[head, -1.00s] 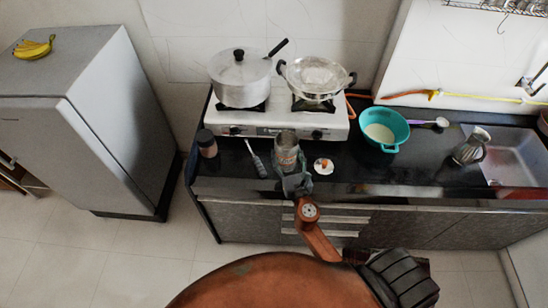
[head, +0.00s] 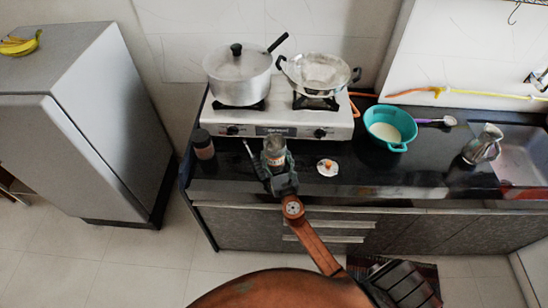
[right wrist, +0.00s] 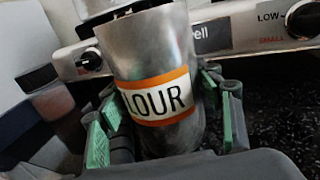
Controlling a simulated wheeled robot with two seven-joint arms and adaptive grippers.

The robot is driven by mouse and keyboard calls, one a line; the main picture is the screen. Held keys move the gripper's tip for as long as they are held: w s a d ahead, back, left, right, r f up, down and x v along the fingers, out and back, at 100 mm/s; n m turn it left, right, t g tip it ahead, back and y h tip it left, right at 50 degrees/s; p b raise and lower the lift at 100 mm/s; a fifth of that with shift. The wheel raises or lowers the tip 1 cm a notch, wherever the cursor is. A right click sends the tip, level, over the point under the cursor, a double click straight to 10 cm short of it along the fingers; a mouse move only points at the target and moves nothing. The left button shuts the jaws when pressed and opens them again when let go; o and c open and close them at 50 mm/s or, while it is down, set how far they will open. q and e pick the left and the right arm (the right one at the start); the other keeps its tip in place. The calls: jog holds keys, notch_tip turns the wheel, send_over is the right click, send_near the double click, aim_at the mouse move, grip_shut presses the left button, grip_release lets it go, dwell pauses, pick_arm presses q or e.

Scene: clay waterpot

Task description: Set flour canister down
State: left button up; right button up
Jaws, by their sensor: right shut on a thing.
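The flour canister (head: 275,153) is a grey metal cylinder standing nearly upright at the front of the stove, over the dark counter. In the right wrist view the canister (right wrist: 150,65) shows an orange-bordered white label reading "LOUR", its first letter hidden. My right gripper (head: 280,177) is shut on it. In the right wrist view its green-padded fingers (right wrist: 165,125) sit on both sides of the canister. I cannot tell whether the base touches the counter (head: 400,180). My left gripper is not in view.
A dark-lidded jar (head: 204,146) stands to the left. A small white dish (head: 327,168) lies just right of the canister. A stove (head: 285,115) with two pots is behind. A teal bowl (head: 390,127) and metal jug (head: 483,145) are farther right. Counter between dish and jug is mostly clear.

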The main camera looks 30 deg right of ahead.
jog(key=shift+r, duration=0.2)
jog(key=shift+f, duration=0.15)
jog(key=o, duration=1.3)
jog(key=shift+f, duration=0.2)
jog(key=o, duration=0.4)
jog(key=shift+o, duration=0.2)
jog(key=shift+r, duration=0.1)
